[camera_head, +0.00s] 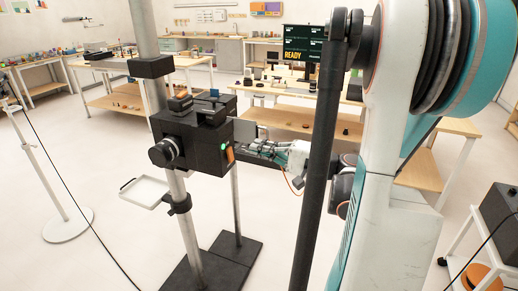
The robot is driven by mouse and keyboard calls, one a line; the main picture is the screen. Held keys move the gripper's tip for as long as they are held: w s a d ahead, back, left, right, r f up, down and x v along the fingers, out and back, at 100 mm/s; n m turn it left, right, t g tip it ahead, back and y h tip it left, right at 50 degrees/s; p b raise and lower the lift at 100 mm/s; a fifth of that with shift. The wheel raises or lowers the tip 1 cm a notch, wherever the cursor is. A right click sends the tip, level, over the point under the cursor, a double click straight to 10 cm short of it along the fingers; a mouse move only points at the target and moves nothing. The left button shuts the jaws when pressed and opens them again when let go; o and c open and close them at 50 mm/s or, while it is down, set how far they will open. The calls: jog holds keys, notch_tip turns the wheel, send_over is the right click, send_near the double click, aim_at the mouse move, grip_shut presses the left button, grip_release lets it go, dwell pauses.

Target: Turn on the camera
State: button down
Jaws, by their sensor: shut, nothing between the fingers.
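The camera (190,143) is a black boxy body with a round lens at its front left, mounted on a grey pole. A small green light (223,147) and an orange patch (230,154) show on its right side. My gripper (250,152) is just right of that side, with its fingers pointing left towards the orange patch. The fingers are shut and hold nothing. I cannot tell whether the fingertips touch the camera. Part of my gripper and wrist is hidden behind a dark upright bar.
A screen (304,43) behind reads "READY". The pole stands on dark floor plates (235,246). Wooden workbenches (290,118) stand behind. A cart with a dark box (500,218) is at right. The floor at left is mostly clear.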

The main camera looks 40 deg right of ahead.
jog(key=r+p+v, duration=0.1)
jog(key=v, duration=0.7)
jog(key=shift+s+r+p, duration=0.15)
jog(key=shift+r+p, duration=0.15)
jog(key=shift+r, duration=0.1)
